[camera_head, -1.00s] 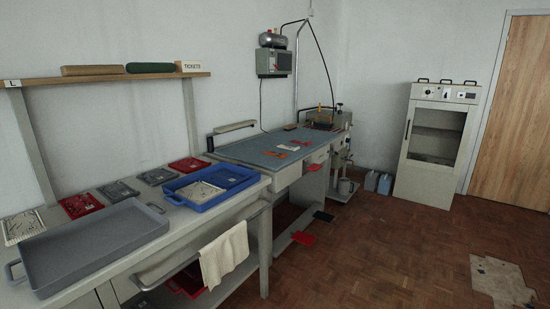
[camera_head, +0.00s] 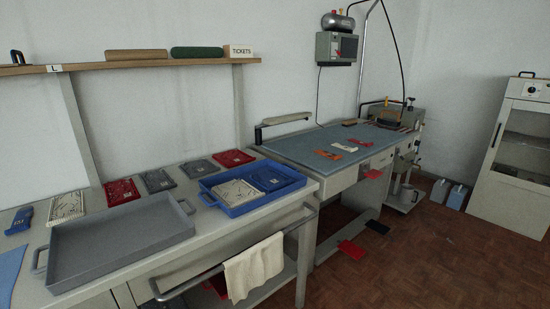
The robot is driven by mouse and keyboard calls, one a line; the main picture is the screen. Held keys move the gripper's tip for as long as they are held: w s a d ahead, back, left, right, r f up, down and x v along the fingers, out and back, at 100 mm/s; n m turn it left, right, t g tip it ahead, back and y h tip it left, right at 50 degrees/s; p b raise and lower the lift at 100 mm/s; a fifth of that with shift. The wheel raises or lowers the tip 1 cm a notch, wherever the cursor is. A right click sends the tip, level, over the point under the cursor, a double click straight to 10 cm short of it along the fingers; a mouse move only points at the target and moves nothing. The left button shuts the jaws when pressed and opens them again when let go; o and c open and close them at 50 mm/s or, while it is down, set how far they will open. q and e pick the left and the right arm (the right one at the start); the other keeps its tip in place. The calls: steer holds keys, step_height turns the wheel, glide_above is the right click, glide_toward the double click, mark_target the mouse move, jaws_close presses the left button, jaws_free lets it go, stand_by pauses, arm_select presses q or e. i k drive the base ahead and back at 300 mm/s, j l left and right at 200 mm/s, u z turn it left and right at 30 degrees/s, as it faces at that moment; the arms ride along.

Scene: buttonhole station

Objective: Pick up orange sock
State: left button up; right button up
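Two small flat orange pieces lie on the blue-grey mat of the far bench (camera_head: 290,148). One orange piece (camera_head: 327,155) is nearer, and the other orange piece (camera_head: 360,142) is a little farther right. A white piece (camera_head: 345,147) lies between them. They look like socks, but they are too small to be sure. Neither of my grippers is in view.
Red pieces (camera_head: 351,249) stick out low by the far bench.

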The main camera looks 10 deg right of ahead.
mark_target(327, 154)
steer(key=i+l, duration=0.2)
steer(key=i+l+u, duration=0.15)
steer(key=l, duration=0.25)
steer(key=i+l, duration=0.2)
steer(key=i+l+u, duration=0.15)
steer(key=l, duration=0.3)
steer(key=i+l, duration=0.15)
steer(key=l, duration=0.2)
steer(key=i+l+u, duration=0.1)
steer(key=l, duration=0.2)
steer(key=i+l+u, duration=0.1)
steer(key=l, duration=0.25)
steer(key=i, duration=0.1)
